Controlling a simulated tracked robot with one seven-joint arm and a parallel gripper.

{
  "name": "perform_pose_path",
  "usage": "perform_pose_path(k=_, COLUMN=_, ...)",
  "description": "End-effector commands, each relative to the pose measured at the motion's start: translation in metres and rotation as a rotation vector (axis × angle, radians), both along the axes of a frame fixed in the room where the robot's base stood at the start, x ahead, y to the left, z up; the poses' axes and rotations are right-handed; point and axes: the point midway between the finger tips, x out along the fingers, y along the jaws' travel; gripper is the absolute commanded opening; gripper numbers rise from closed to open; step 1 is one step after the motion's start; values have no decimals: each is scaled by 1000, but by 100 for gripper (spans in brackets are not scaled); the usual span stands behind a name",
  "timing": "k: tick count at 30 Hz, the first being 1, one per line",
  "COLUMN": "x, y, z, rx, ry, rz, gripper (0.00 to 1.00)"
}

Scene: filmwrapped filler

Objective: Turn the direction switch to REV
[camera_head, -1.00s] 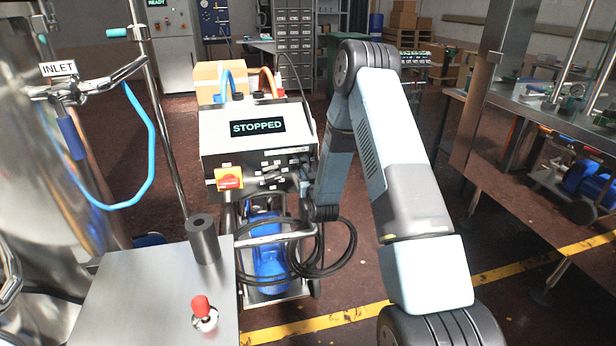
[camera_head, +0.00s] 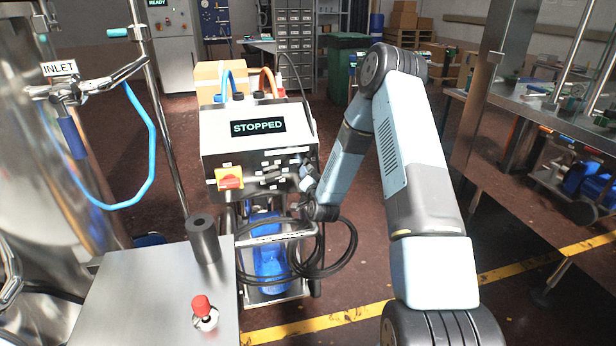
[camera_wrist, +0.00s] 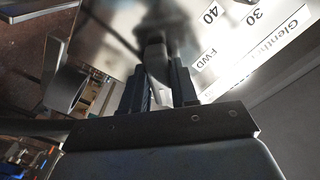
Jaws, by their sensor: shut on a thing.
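The pump control box (camera_head: 225,150) faces me, with "STOPPED" on its display (camera_head: 258,127). In the wrist view, my gripper (camera_wrist: 158,82) is shut on the grey handle of the direction switch (camera_wrist: 155,58), with a dark finger on each side. The FWD label (camera_wrist: 203,60) lies just right of the fingers. No REV label is readable, and the handle's exact pointing direction is unclear. In the head view, my wrist is at the right of the panel and the gripper is too small to make out well.
A red-and-yellow switch (camera_head: 229,178) is left on the same panel. Black cable loops (camera_head: 345,250) hang below my wrist. A steel table (camera_head: 150,290) with a red-capped item (camera_head: 203,310) stands in front. Numbers 40 and 30 show near the switch in the wrist view.

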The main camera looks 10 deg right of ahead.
Motion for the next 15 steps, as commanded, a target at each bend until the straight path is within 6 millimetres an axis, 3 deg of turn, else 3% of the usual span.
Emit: perform_pose_path(k=15, x=-2, y=-2, z=-5, rx=41, ry=11, rz=-2, gripper=0)
